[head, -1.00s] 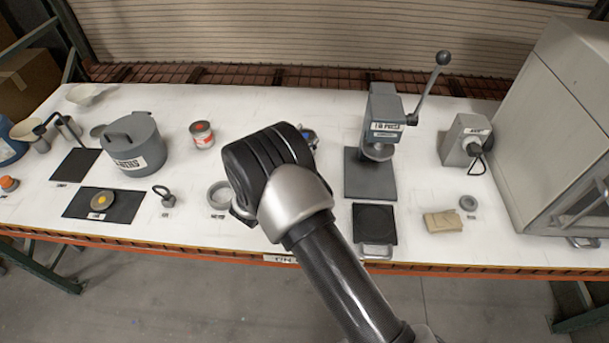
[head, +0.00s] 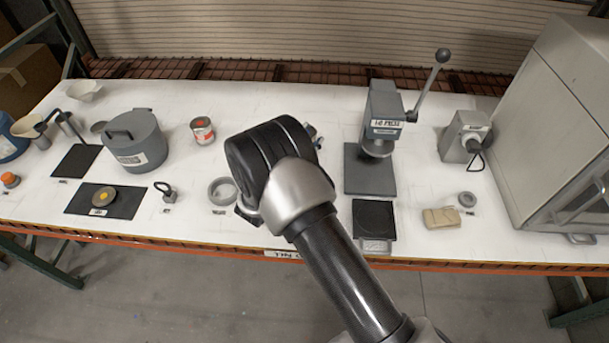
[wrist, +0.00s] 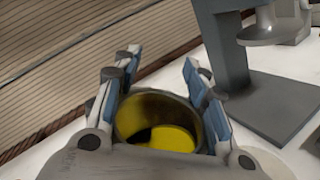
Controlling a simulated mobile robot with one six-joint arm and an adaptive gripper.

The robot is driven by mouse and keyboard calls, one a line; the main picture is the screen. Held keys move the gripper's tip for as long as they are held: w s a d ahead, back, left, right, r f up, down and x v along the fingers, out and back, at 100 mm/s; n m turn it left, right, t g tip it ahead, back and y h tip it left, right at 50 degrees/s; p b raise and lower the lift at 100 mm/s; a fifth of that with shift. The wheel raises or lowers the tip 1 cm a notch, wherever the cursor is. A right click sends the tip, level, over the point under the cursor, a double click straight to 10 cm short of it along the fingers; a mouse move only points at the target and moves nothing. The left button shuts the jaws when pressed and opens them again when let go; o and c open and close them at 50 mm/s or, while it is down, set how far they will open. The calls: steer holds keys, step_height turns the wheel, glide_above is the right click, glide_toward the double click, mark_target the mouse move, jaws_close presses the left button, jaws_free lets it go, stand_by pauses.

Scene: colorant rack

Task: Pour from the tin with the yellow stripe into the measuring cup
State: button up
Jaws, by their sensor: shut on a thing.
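My gripper (wrist: 163,68) is shut on an open tin (wrist: 184,107) in the wrist view, with the blue-padded fingers on either side of it. Yellow liquid shows inside the tin, below its rim. The outside of the tin and any stripe are hidden. In the head view, my own wrist covers the tin and most of the gripper; only a small bluish part shows behind it. I cannot pick out the measuring cup for certain; a small beige-rimmed cup (head: 27,127) stands at the far left of the bench.
A grey press (head: 381,125) stands right of my wrist, with a black-topped plate (head: 374,219) in front. A red-labelled tin (head: 203,131), a lidded grey pot (head: 135,141) and a grey ring (head: 222,191) are to the left. A large grey cabinet (head: 560,120) stands at the right.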

steer(key=shift+s+d+f+m, duration=0.2)
steer(key=shift+d+f+m, duration=0.3)
steer(key=shift+m, duration=0.5)
stand_by(1.5)
steer(key=shift+s+r+m+h, duration=0.15)
steer(key=shift+m+h, duration=0.25)
steer(key=shift+m, duration=0.5)
stand_by(1.6)
steer(key=shift+d+f+m, duration=0.2)
steer(key=shift+f+m, duration=0.2)
steer(key=shift+m, duration=0.3)
stand_by(1.3)
